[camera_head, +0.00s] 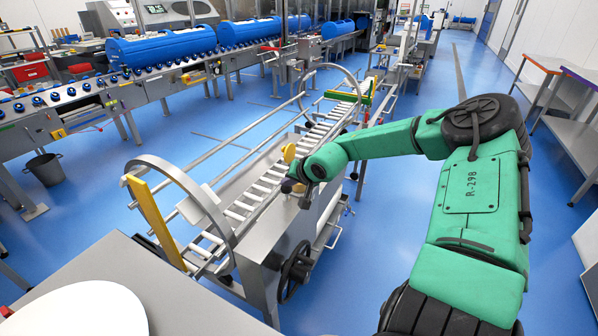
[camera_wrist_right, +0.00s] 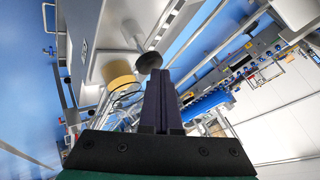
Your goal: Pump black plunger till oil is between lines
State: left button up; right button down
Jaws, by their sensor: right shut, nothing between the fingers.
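In the right wrist view, a black round knob (camera_wrist_right: 149,61) on a pale stem, apparently the black plunger, stands out from a grey machine body just beyond my fingertips. My right gripper (camera_wrist_right: 160,75) is shut and empty, its fingertips close to the knob; I cannot tell whether they touch. In the head view my right gripper (camera_head: 299,194) is at the near side of the roller stand (camera_head: 245,222), small and partly hidden by its wrist. The oil level and its lines cannot be made out. My left gripper is not in view.
A yellow round part (camera_head: 289,153) sits beside my right wrist and also shows in the wrist view (camera_wrist_right: 116,72). A dark handwheel (camera_head: 296,270) is below. A steel hoop (camera_head: 180,180) stands at the stand's near end. Blue tubs (camera_head: 165,45) line a conveyor behind.

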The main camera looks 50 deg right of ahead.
aim_at(288, 190)
jog(key=shift+f+b, duration=0.9)
dwell(0.8)
jog(key=shift+r, duration=0.1)
jog(key=shift+r+p, duration=1)
jog(key=shift+r, duration=0.3)
notch_tip(288, 190, up, 6)
jog(key=p, duration=0.5)
